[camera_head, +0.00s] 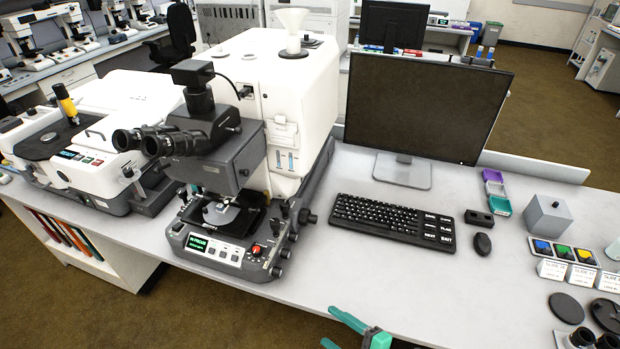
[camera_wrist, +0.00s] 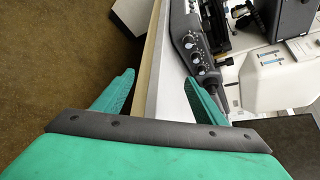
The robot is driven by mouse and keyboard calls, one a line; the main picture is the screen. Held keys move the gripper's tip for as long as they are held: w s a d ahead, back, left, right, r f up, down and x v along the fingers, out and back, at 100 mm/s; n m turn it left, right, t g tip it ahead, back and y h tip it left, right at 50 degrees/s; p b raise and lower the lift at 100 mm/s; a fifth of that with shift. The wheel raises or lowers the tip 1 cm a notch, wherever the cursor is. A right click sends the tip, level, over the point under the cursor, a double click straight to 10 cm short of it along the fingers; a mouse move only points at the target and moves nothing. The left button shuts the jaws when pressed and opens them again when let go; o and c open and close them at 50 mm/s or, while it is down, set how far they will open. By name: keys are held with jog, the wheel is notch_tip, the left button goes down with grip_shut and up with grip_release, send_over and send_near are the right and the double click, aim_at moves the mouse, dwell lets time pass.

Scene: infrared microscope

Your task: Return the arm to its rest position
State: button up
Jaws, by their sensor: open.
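My gripper (camera_head: 362,328) shows at the bottom edge of the head view, in front of the table's front edge. In the wrist view its two green fingers (camera_wrist: 160,90) are spread wide apart with nothing between them. The rest of my arm is out of the head view. The infrared microscope (camera_head: 262,110), white and grey with black eyepieces, stands on the table (camera_head: 330,270) to the left of my gripper.
A keyboard (camera_head: 392,220), mouse (camera_head: 482,244) and monitor (camera_head: 420,105) stand behind my gripper. To the right are a grey box (camera_head: 548,215), a row of coloured buttons (camera_head: 563,252) and black discs (camera_head: 566,308). The table top between keyboard and front edge is clear.

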jog(key=s+a+f+n+h, duration=0.35)
jog(key=s+f+h, duration=0.45)
jog(key=s+f, duration=0.3)
jog(key=s+a+r+n+t+h, duration=0.1)
jog(key=s+r+n+t, duration=0.1)
jog(key=s+r+n, duration=0.4)
jog(key=s+a+r+n+t, duration=0.2)
jog(key=s+r+n, duration=0.4)
jog(key=r, duration=0.6)
jog(key=shift+s+t+h, duration=0.4)
jog(key=shift+s+t, duration=0.2)
jog(key=shift+t, duration=0.2)
